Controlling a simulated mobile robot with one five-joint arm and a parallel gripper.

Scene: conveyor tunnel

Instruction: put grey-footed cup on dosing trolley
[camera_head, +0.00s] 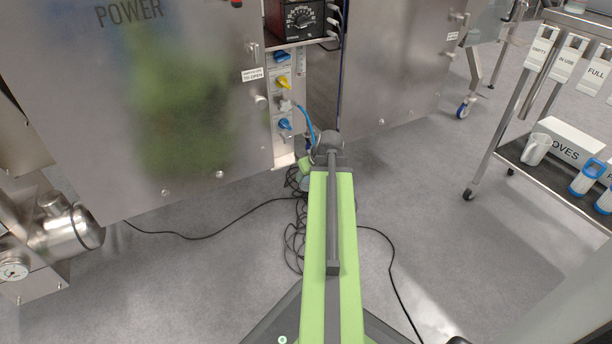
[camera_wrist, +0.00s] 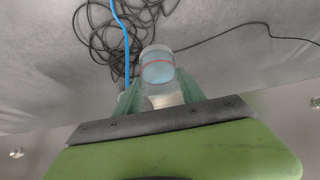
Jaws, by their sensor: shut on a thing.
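My gripper (camera_wrist: 159,80) shows in the wrist view with its two translucent green fingers on either side of a clear, pale blue cup (camera_wrist: 157,66) with a thin red line around it. The gripper is shut on this cup and holds it over the grey floor. I cannot make out a grey foot on it. In the head view my arm hides the cup and most of the gripper. A metal trolley (camera_head: 540,181) stands at the right, partly cut off; it appears to be the dosing trolley.
Black cables (camera_head: 190,236) lie on the floor. A steel cabinet (camera_head: 130,100) stands ahead. Floor between cabinet and trolley is open.

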